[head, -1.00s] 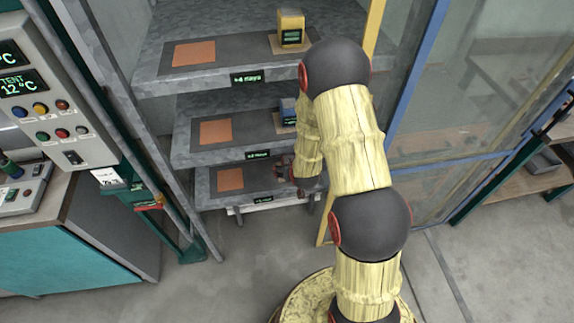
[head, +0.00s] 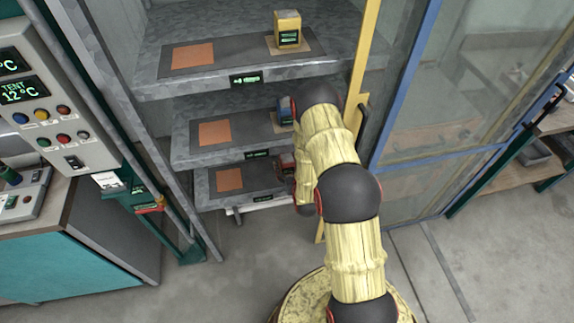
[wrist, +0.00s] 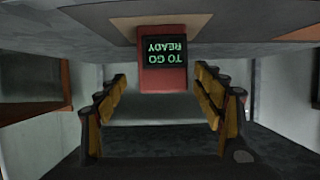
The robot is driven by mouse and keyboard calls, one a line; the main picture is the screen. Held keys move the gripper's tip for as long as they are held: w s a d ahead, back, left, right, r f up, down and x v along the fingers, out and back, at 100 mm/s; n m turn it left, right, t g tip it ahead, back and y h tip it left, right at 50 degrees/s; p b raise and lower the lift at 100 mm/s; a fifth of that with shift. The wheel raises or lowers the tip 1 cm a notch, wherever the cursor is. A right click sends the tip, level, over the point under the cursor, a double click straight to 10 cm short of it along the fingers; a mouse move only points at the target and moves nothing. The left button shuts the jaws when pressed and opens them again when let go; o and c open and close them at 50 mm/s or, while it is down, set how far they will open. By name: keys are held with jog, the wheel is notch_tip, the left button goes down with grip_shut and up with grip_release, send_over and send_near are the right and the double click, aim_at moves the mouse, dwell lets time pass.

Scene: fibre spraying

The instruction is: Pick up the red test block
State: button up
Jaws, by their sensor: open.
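The red test block (wrist: 164,75) shows upside down in the wrist view, with a dark display reading "READY TO GO" in green. It rests on a tan pad (wrist: 160,22) on the lowest shelf. In the head view only a red sliver of the block (head: 286,160) shows beside my arm. My gripper (wrist: 160,100) is open, its two yellow-and-black fingers apart. In the wrist picture the block lies between the two fingers, towards the top; it appears ahead of them, and no contact shows. In the head view my gripper is hidden behind my arm.
A yellow block (head: 288,28) stands on the top shelf and a blue block (head: 285,108) on the middle one. Orange squares (head: 229,179) mark each shelf's left side. The shelf above and a yellow door post (head: 361,60) bound the space. A control panel (head: 45,105) stands left.

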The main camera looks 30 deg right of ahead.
aim_at(287, 160)
jog(key=b+x, duration=0.1)
jog(key=x, duration=0.3)
jog(key=shift+w+a+r, duration=0.1)
jog(key=shift+a, duration=0.05)
jog(key=shift+c, duration=0.8)
jog(key=c, duration=1.5)
jog(key=shift+r, duration=0.1)
jog(key=shift+c, duration=0.4)
